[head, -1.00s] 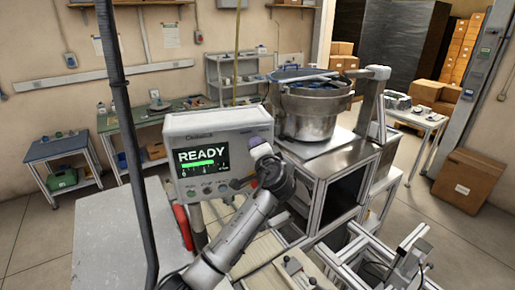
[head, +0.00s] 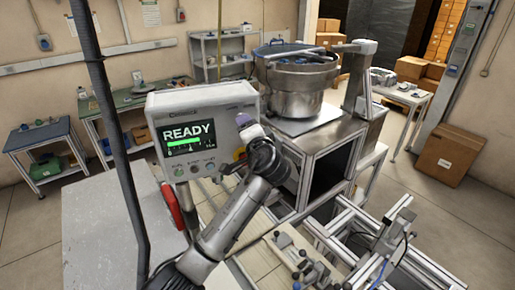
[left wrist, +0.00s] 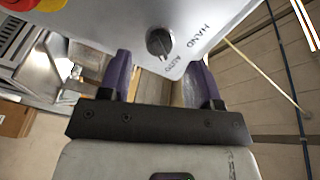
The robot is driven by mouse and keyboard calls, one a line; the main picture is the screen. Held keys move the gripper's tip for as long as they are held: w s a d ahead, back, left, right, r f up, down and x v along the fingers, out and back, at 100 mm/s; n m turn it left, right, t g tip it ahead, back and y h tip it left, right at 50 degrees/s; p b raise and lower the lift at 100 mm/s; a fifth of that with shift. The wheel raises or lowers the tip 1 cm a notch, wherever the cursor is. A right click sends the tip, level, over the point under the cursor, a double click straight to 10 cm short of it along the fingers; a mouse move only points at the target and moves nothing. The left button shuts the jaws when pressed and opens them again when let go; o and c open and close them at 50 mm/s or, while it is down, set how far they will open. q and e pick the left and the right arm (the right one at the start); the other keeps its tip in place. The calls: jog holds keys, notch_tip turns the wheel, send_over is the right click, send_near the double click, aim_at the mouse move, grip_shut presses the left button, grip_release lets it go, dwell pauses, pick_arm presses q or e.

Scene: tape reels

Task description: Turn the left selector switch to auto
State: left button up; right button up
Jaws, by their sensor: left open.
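The selector switch (left wrist: 160,42) is a round dark knob on the light grey panel face, with the words HAND and AUTO printed beside it. I cannot tell surely which word it points at. The control box (head: 158,110) with its green READY screen (head: 190,136) stands left of my left gripper in the head view; the arm hides its lower right part. My left gripper (left wrist: 160,70) is open and empty. Its two purple fingers show on either side below the knob in the left wrist view, apart from it. In the head view the gripper (head: 244,124) is at the box's right side. My right gripper is not in view.
A red and yellow button (left wrist: 42,5) is at the wrist view's top left. A metal bowl feeder (head: 297,92) stands on a frame behind the box. A dark pole (head: 115,140) crosses the left side. A metal fixture (head: 390,235) is at lower right.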

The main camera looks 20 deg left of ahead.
pick_arm(q)
jog(key=b+v, duration=0.2)
jog(key=v, duration=0.8)
